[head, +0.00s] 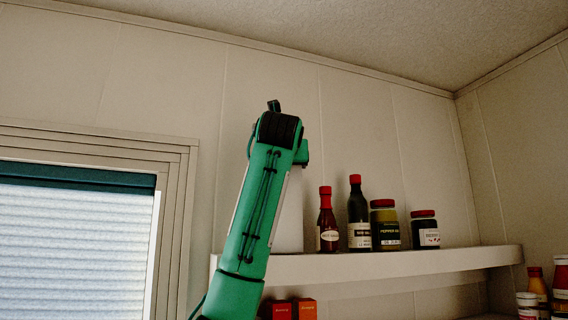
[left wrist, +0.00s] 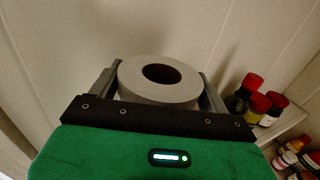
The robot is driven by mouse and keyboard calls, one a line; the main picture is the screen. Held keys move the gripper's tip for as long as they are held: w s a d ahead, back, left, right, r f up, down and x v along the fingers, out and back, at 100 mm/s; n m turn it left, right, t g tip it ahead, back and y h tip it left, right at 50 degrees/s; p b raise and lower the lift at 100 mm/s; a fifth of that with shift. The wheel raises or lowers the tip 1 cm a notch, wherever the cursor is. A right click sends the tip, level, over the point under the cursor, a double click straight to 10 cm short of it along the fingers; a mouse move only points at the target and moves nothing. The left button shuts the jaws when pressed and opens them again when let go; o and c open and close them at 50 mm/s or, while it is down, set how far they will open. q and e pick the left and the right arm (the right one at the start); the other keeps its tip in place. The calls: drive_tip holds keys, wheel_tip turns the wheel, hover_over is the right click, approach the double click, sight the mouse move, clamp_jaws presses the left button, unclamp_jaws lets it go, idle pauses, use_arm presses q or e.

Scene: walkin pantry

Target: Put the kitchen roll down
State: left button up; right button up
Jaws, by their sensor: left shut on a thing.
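The kitchen roll (left wrist: 160,92) is white with a dark core hole and stands upright between the two fingers of my left gripper (left wrist: 158,82) in the left wrist view. The fingers are shut on its sides. In the head view, my green left arm hides much of the kitchen roll (head: 291,218); its pale side shows at the left end of the white shelf (head: 400,262). Its lower end is near shelf level, but I cannot tell whether it touches. My left gripper (head: 277,112) is mostly hidden behind its own wrist there. My right gripper is not in view.
A red-capped sauce bottle (head: 327,222), a dark bottle (head: 359,215) and two jars (head: 385,226) (head: 426,231) stand on the shelf to the right of the roll. Orange boxes (head: 304,309) sit below. A shuttered window (head: 75,245) is at left.

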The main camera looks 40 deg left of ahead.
use_arm(q)
drive_tip(key=shift+f, duration=0.25)
drive_tip(key=o, duration=1.5)
drive_tip(key=b+v, duration=0.7)
drive_tip(key=v, duration=0.6)
drive_tip(key=shift+s+d, duration=0.25)
drive_tip(key=shift+s, duration=0.05)
